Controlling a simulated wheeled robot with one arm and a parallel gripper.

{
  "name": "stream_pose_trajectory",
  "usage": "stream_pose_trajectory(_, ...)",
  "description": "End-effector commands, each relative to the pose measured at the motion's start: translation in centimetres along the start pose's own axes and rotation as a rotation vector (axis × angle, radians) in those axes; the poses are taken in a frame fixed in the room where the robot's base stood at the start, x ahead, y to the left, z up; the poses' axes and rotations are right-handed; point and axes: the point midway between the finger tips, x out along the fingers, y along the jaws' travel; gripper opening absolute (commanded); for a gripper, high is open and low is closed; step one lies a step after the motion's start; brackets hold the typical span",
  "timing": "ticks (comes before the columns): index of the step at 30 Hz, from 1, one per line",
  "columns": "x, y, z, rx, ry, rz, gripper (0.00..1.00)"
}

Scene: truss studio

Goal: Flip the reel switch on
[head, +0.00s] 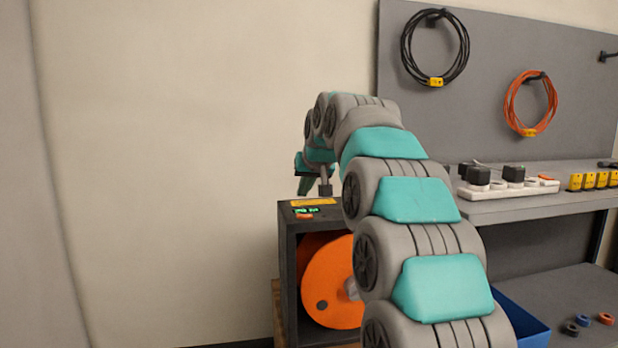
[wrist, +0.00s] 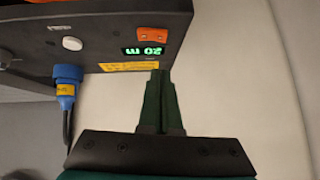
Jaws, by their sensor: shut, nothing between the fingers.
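The reel box (head: 290,255) is a dark case with an open front, left of my arm in the head view. An orange reel (head: 325,285) sits inside it. On its top are a small orange switch (head: 305,216), a green-lit display and a yellow label (head: 312,202). In the wrist view the orange switch (wrist: 153,34) lies above the display (wrist: 144,50), which reads 20 m. My gripper (wrist: 159,75) is shut and empty, its tips by the label's end at the case edge; I cannot tell if they touch. In the head view my gripper (head: 325,188) is just above the case's rear.
A blue plug (wrist: 66,82) with a cable and a white round knob (wrist: 72,44) are on the case. A bench with a power strip (head: 505,188) stands right. A blue bin (head: 525,325) is beside my arm. Bare wall fills the left.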

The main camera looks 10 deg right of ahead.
Motion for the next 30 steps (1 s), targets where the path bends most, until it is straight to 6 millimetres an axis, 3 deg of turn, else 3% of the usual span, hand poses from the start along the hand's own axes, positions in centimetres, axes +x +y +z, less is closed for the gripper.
stream_pose_trajectory(12,2.8,0.0,2.6,0.000,-0.004,0.000,0.00)
stream_pose_trajectory(30,3.3,-0.1,3.1,-0.017,-0.002,0.017,0.00)
